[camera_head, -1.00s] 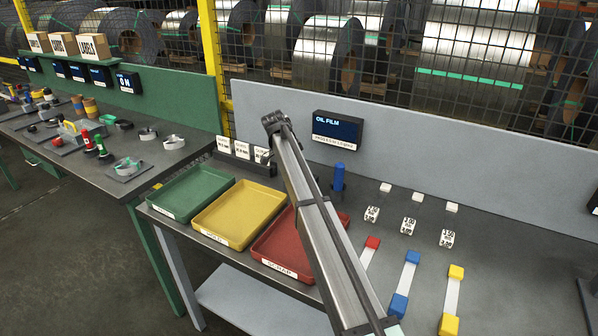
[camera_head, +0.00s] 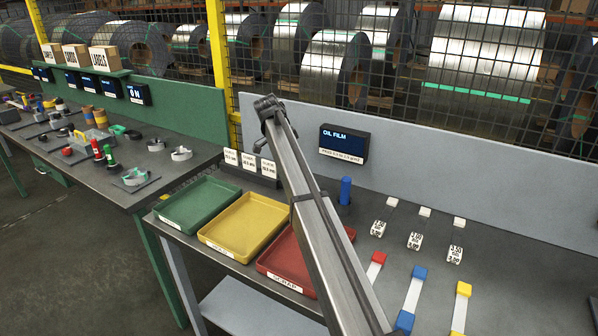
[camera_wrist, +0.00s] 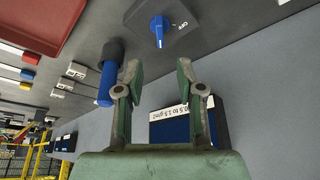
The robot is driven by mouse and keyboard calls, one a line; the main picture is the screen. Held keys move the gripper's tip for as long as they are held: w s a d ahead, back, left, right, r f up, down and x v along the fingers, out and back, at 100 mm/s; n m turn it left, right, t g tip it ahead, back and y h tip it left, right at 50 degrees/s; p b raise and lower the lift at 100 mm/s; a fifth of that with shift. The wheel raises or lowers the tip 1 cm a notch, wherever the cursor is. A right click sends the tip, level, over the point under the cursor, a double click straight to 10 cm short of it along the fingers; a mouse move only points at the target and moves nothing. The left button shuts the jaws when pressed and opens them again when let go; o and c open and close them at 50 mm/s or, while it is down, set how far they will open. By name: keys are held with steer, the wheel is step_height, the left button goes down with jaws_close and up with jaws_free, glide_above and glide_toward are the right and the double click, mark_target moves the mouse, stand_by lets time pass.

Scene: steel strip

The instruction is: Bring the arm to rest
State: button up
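My arm (camera_head: 318,225) rises from the bottom of the head view, over the red tray, to a dark joint at its top near the grey back panel. My gripper cannot be made out there. In the wrist view my gripper (camera_wrist: 160,78) has its two green fingers apart, with nothing between the tips. Beyond the fingers are a blue cylinder (camera_wrist: 107,84) in a dark holder, a blue OFF knob (camera_wrist: 158,30) and the oil film display (camera_wrist: 172,130). I cannot tell how far the fingers are from them.
Green (camera_head: 198,232), yellow (camera_head: 238,249) and red (camera_head: 277,288) trays line the bench front. Several strips with coloured ends lie to the right. The display (camera_head: 344,144) hangs on the panel (camera_head: 450,175). Another bench (camera_head: 110,185) with small parts stands left. A wire fence runs behind.

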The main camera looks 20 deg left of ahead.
steer(key=shift+s+a+r, duration=0.15)
steer(key=shift+r, duration=0.35)
